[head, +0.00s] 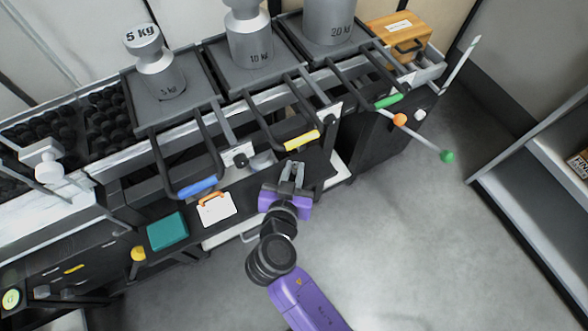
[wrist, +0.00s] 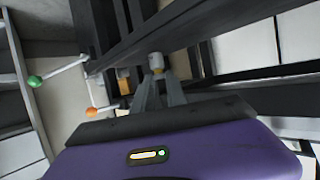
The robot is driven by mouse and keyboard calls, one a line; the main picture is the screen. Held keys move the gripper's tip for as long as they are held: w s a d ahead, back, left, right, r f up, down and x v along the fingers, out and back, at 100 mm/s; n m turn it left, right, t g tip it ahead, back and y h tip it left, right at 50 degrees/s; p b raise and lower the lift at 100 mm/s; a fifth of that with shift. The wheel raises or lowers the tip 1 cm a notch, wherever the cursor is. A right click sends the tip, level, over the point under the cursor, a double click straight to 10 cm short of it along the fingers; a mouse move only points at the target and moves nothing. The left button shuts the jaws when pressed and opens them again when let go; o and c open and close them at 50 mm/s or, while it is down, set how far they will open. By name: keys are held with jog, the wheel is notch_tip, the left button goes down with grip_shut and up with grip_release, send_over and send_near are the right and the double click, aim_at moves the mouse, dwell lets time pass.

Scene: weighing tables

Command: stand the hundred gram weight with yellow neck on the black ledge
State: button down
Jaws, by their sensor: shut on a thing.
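My gripper (head: 292,172) is shut on a small grey metal weight (wrist: 156,61), held between the fingertips in the wrist view. A yellow band shows at its neck just above the fingers. In the head view the weight is too small and too covered by the fingers to make out. The black ledge (head: 245,188) runs along the front of the bench below the tray handles. My fingertips appear over or close to its right part; I cannot tell whether the weight touches it.
Handles with blue (head: 197,187), yellow (head: 301,140) and green (head: 389,100) grips jut out above. Large weights (head: 248,40) stand on trays behind. Open floor lies right.

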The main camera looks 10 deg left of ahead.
jog(key=shift+f, duration=0.15)
jog(key=c, duration=1.3)
grip_release()
jog(key=shift+c, duration=0.2)
jog(key=shift+s+r, duration=0.1)
jog(key=shift+r, duration=0.15)
jog(key=d+p+v, duration=0.1)
jog(key=v, duration=1)
jog(key=shift+s+a, duration=0.4)
jog(key=shift+a, duration=0.1)
jog(key=shift+r, duration=0.1)
